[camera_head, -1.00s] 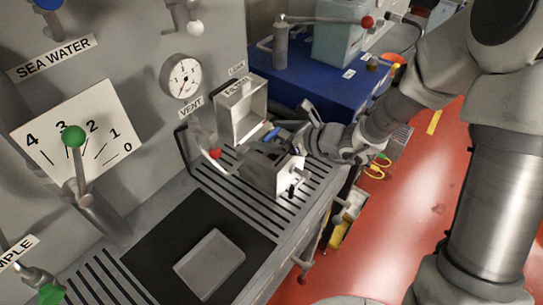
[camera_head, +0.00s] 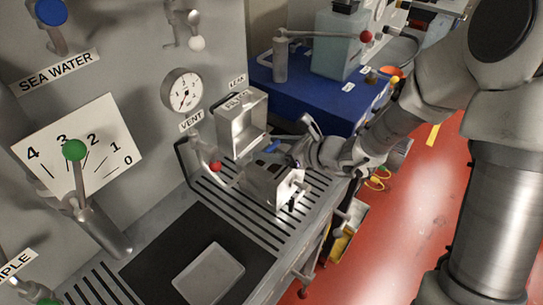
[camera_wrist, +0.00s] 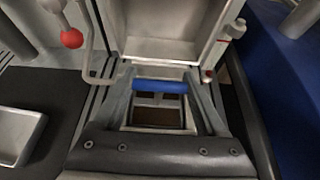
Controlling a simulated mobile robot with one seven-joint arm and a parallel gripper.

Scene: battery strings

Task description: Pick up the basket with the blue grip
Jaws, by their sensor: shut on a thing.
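The blue grip (camera_wrist: 160,87) is a short bar across the basket (camera_wrist: 158,117), seen in the wrist view. The basket has dark openings and sits inside the metal filter box (camera_head: 268,187). The box's lid (camera_head: 240,122) stands open behind it. The blue grip also shows in the head view (camera_head: 272,147). My gripper (camera_wrist: 160,92) is over the box, its two fingers at either end of the grip, shut on it. The basket's lower part is hidden in the box.
A red-knobbed vent lever (camera_head: 215,166) stands close left of the box. A metal tray (camera_head: 208,273) lies on a black mat at the front. A blue bench (camera_head: 300,88) with a grey-green container stands behind. The slatted counter between is clear.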

